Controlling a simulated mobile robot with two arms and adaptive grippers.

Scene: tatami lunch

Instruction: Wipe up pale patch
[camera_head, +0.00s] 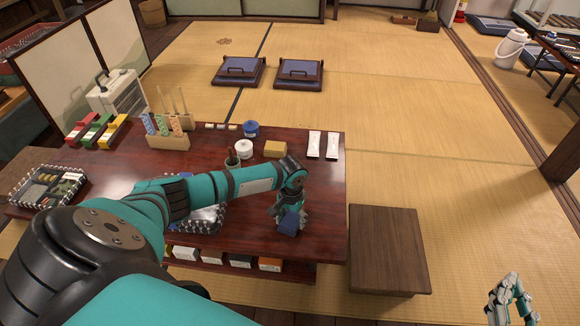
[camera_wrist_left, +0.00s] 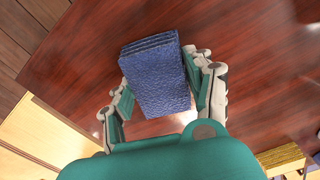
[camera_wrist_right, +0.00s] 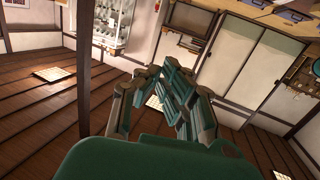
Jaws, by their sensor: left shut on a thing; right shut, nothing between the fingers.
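My left gripper (camera_head: 290,212) is shut on a folded dark blue cloth (camera_head: 289,223), over the right part of the dark red-brown table (camera_head: 325,190). In the left wrist view the blue cloth (camera_wrist_left: 157,80) sits between the fingers above the glossy tabletop (camera_wrist_left: 265,75); I cannot tell whether it touches the wood. I cannot make out the pale patch; light sheen shows on the wood, and the cloth and arm cover part of the table. My right gripper (camera_head: 512,292) is shut and empty, off the table at the lower right; its fingers also show in the right wrist view (camera_wrist_right: 160,85).
A yellow block (camera_head: 275,149), white jar (camera_head: 244,148), blue jar (camera_head: 251,128) and two white packets (camera_head: 322,145) stand along the table's back. A patterned tray (camera_head: 48,187) is at the left. A wooden stool (camera_head: 387,250) stands right of the table.

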